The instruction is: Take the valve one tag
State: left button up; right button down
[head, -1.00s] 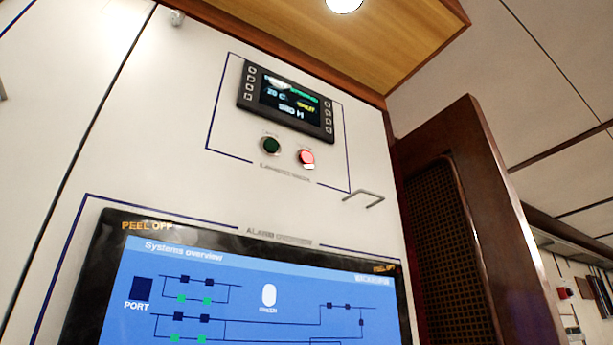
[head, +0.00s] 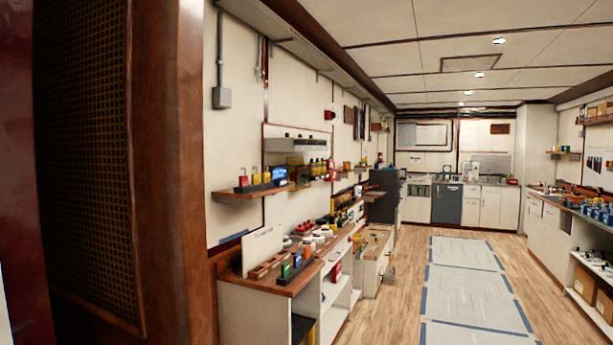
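I cannot make out a valve one tag in the head view. Small coloured items, red, yellow and dark, stand on the wooden wall shelf (head: 250,190) at the left; they are too small to read. More small items, with green, blue and red among them, stand on the wooden counter (head: 285,280) below, near a white upright card (head: 263,247) whose print is not legible. Neither of my grippers is in view.
A dark wooden door frame with a mesh panel (head: 85,150) stands close at the left. Wood floor with pale blue-edged mats (head: 465,290) lies open down the middle. Counters line both sides; a dark-fronted unit (head: 447,204) and white cabinets (head: 490,205) stand at the far end.

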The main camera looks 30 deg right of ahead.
aim_at(255, 178)
jog(key=i+l+z, duration=0.1)
jog(key=l, duration=0.3)
jog(key=i+l+z, duration=0.1)
jog(key=l, duration=0.3)
jog(key=i+l+z, duration=0.15)
jog(key=l, duration=0.25)
jog(key=i+l+z, duration=0.1)
jog(key=l, duration=0.3)
jog(key=i, duration=0.1)
